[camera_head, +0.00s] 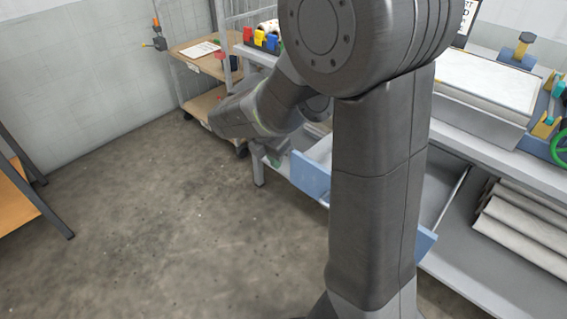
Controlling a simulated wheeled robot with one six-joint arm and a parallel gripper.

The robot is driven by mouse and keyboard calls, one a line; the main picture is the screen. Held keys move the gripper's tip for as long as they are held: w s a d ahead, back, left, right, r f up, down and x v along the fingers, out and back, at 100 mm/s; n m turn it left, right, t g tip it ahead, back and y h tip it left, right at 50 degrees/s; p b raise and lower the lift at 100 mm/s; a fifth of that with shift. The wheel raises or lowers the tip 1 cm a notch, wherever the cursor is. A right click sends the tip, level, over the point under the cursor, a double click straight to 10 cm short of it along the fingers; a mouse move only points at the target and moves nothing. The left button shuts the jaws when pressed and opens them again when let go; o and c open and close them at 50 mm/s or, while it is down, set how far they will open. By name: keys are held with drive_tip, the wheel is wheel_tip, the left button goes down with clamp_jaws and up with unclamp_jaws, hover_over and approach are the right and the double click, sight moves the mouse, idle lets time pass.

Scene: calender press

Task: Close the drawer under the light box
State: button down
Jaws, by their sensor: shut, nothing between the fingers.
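The drawer (311,177) has a blue front and stands pulled out from under the bench top, below the light box. Its front shows on both sides of my arm's thick upright link, which hides the middle. Part of the open inside shows left and right of that link. The light box (488,80) has a flat white top in a grey frame and sits on the bench at the right. My arm bends over to the left above the drawer's left end.
Pale rolls (520,228) lie on the lower shelf at right. A green handwheel (560,148) is at the right edge. A wooden-shelved trolley (203,62) stands at the back. An orange-topped table (22,200) is at left. The concrete floor (170,220) between is clear.

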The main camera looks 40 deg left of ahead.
sight(295, 177)
drive_tip(key=w+f+b, duration=0.1)
drive_tip(key=w+f, duration=0.5)
drive_tip(key=f, duration=0.2)
drive_tip(key=shift+d, duration=0.25)
drive_tip(key=shift+w+f, duration=0.1)
drive_tip(key=shift+w, duration=0.4)
drive_tip(key=w+p, duration=0.3)
drive_tip(key=w, duration=0.5)
drive_tip(key=w+d+p, duration=0.1)
drive_tip(key=w+p, duration=0.2)
drive_tip(key=w, duration=0.5)
drive_tip(key=w+d+p, duration=0.1)
drive_tip(key=w+p, duration=0.2)
drive_tip(key=w, duration=0.5)
